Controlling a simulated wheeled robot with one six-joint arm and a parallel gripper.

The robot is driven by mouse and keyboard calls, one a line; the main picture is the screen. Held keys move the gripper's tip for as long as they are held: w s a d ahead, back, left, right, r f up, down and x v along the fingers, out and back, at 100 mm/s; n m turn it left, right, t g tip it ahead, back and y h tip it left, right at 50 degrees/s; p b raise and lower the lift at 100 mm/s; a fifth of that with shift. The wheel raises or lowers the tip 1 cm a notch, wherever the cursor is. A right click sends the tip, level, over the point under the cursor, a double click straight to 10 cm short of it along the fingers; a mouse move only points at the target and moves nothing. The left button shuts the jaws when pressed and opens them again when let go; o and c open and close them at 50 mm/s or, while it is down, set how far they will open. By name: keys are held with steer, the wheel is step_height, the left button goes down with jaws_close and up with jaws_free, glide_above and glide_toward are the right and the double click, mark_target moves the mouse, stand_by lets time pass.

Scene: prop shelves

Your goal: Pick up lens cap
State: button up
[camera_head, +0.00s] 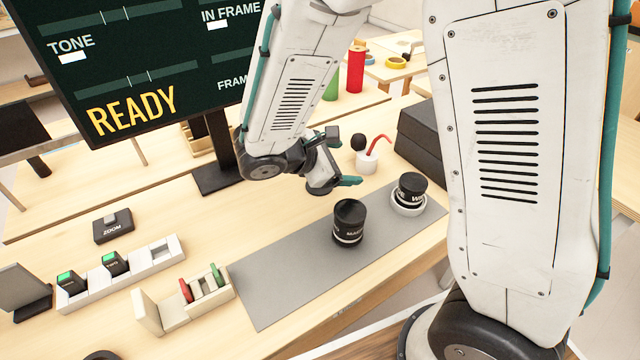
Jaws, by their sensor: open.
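My gripper (340,184) hangs over the back edge of the grey mat (290,270), with one teal finger showing clearly. It is open and I see nothing in it. A black lens (348,228) with white lettering stands upright on the mat, in front of the gripper. A second black lens (411,188) stands tilted in a white ring holder (408,209) to the right. Both have dark tops; I cannot tell whether either is a separate lens cap. A dark round thing (101,355), cut off by the bottom edge, could be a cap.
A monitor (120,60) rises behind on the left. A white holder with green-topped blocks (118,268), a slotted rack (190,302) and a ZOOM box (113,228) stand on the left. A white pot (367,162) and dark case (425,140) stand behind the mat. The mat's left part is clear.

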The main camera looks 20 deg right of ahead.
mark_target(317, 192)
steer(key=w+a+f+n+t, duration=0.1)
steer(key=a+f+n, duration=0.1)
steer(key=f, duration=0.1)
steer(key=w+a+f+n+t, duration=0.2)
steer(key=a+f+n, duration=0.1)
steer(key=w+a+f+n+t, duration=0.1)
steer(key=a+f+n, duration=0.1)
steer(key=f+n, duration=0.1)
steer(key=shift+w+a+f+t, duration=0.15)
steer(key=shift+w+f+t, duration=0.2)
steer(key=shift+f, duration=0.2)
steer(key=shift+w+f, duration=0.2)
steer(key=shift+f, duration=0.1)
steer(key=x, duration=0.7)
steer(key=shift+w+r, duration=0.15)
steer(key=shift+w, duration=0.05)
steer(key=c, duration=0.9)
